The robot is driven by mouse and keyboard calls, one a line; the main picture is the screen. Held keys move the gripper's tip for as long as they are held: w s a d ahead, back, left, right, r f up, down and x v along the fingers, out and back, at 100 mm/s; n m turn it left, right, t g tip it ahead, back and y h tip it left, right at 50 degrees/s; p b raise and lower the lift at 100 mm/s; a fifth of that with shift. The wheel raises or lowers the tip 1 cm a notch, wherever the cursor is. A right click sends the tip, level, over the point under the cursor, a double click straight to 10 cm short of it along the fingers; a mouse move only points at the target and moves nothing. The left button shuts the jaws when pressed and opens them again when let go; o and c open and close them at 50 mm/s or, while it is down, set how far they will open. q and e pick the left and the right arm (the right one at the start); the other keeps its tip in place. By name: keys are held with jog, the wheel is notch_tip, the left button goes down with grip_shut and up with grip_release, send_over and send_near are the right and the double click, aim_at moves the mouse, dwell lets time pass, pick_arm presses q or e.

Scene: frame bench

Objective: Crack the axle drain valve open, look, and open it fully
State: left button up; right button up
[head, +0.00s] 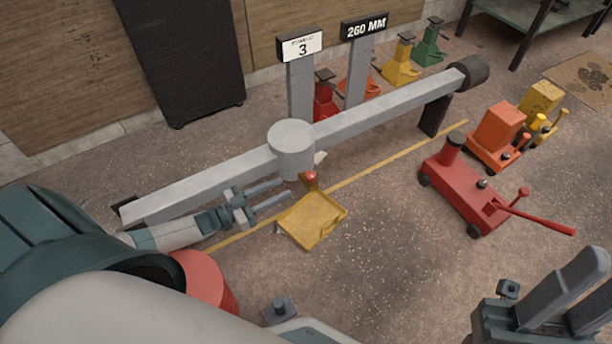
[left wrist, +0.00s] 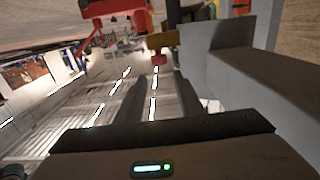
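The axle (head: 375,117) is a long grey beam with a round grey housing (head: 291,150) at its middle. The drain valve shows as a small red knob (head: 311,176) low beside the housing, above a yellow tray (head: 312,222). My left gripper (head: 286,189) is beside the axle, its two fingers apart and pointing toward the knob, with nothing seen between them. In the left wrist view the red knob (left wrist: 158,59) shows beyond the fingertips, apart from them. My right gripper (head: 604,275) is at the lower right, fingers apart and empty, partly cut off.
A red trolley jack (head: 467,190) stands right of the tray, with orange (head: 497,137) and yellow (head: 541,103) ones behind. Signs reading "3" (head: 301,46) and "260 MM" (head: 365,27) stand behind the axle. A yellow line (head: 395,160) crosses the floor.

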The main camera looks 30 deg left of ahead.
aim_at(311, 175)
pick_arm(q)
jog(key=shift+w+d, duration=0.15)
jog(key=b+x, duration=0.2)
jog(key=x, duration=0.9)
jog(key=shift+w+d, duration=0.2)
jog(key=shift+w, duration=0.1)
jog(key=c, duration=0.8)
